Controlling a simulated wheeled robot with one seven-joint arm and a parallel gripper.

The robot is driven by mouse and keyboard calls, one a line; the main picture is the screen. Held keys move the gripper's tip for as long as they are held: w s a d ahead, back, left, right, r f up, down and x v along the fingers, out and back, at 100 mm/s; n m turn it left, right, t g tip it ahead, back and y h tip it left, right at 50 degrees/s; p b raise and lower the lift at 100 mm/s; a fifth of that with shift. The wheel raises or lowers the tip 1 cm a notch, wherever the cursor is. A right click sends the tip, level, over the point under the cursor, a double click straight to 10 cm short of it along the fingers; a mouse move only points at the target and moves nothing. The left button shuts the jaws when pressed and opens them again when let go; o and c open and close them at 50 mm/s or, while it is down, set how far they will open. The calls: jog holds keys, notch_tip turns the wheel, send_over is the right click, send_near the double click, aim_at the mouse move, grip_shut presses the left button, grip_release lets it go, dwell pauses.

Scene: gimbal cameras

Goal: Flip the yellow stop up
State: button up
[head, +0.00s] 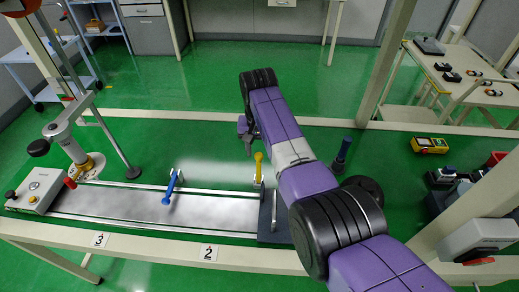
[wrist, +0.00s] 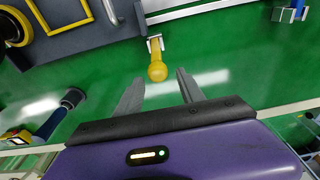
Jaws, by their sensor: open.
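The yellow stop (head: 258,168) stands at the right end of the metal conveyor track in the head view, beside its rail. In the wrist view the yellow stop (wrist: 157,70) shows its round knob end towards me, with its shaft running to a small metal bracket. My gripper (head: 243,128) is above and slightly left of the stop in the head view. In the wrist view my gripper (wrist: 158,82) is open and empty, with the yellow knob seen between its two fingers. I cannot tell whether the knob lies at the depth of the fingertips.
A blue stop (head: 171,187) stands farther left on the track (head: 120,204). A dark blue post (head: 342,153) stands right of my arm. A control box (head: 36,190) is at the track's left end. A yellow meter (head: 429,145) lies at the right.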

jog(key=shift+r, duration=0.1)
jog(key=r, duration=0.5)
jog(key=s+r, duration=0.1)
jog(key=r, duration=0.1)
jog(key=shift+r, duration=0.3)
jog(key=shift+w, duration=0.1)
